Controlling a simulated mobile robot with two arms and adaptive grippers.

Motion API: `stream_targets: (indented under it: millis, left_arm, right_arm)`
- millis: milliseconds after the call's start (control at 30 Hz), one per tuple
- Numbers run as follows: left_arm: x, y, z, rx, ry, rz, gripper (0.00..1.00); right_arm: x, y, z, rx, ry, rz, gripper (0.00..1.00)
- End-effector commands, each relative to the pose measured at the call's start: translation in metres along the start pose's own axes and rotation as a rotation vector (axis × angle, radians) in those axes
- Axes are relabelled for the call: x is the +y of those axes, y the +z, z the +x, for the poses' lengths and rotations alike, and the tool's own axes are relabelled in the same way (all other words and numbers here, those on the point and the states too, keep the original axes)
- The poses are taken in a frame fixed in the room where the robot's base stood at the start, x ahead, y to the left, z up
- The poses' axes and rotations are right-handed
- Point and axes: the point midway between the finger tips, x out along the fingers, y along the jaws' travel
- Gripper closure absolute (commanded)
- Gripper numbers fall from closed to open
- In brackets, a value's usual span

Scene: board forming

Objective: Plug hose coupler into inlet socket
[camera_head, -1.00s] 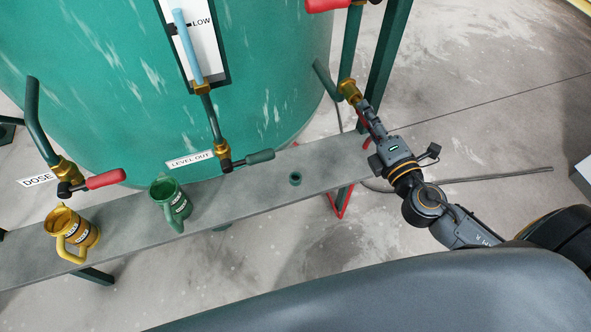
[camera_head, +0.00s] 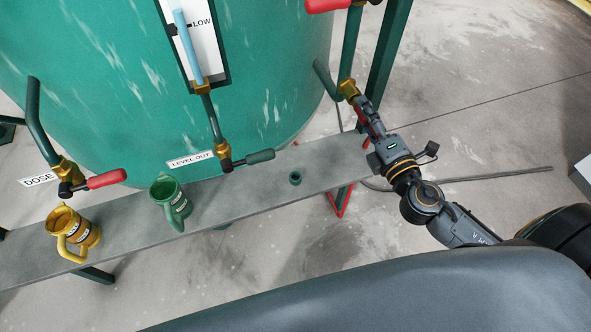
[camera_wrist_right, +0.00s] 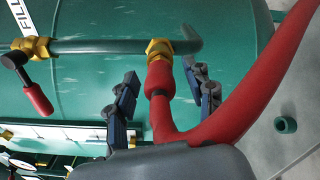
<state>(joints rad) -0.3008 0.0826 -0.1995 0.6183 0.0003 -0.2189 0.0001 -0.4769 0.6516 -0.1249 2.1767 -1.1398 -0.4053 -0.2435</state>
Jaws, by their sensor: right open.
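The brass inlet socket (camera_head: 348,88) is on the green pipe beside the tank, at the upper right of the head view. In the right wrist view the brass socket (camera_wrist_right: 159,48) meets the end of the red hose coupler (camera_wrist_right: 160,80), lined up and with no visible gap. The coupler shows only as a small red patch (camera_head: 362,116) in the head view. My right gripper (camera_head: 366,104) is open. Its two fingers (camera_wrist_right: 163,76) stand apart on either side of the coupler, with space on both sides. My left gripper is not in view.
A red hose (camera_wrist_right: 245,95) curves from the coupler to the upper right of the wrist view. A grey bench (camera_head: 240,195) holds a yellow mug (camera_head: 78,238), a green mug (camera_head: 172,203) and a small green ring (camera_head: 295,178). A red-handled valve (camera_wrist_right: 37,98) is at the left.

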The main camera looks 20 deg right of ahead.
Motion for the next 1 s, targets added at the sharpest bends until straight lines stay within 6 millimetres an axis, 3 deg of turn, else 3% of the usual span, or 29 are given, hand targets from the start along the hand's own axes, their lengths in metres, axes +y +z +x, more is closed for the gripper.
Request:
stream_targets:
  millis: [367, 800, 1000]
  left_arm:
    - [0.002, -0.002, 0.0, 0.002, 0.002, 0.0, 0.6]
    - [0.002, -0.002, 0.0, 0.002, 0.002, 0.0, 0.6]
    - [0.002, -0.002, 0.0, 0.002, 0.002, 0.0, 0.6]
  right_arm:
    - [-0.002, 0.0, -0.061, -0.003, -0.008, 0.001, 0.47]
    - [-0.002, 0.0, -0.107, 0.002, -0.008, -0.005, 0.47]
    - [0.0, 0.0, -0.115, 0.002, -0.002, 0.0, 0.47]
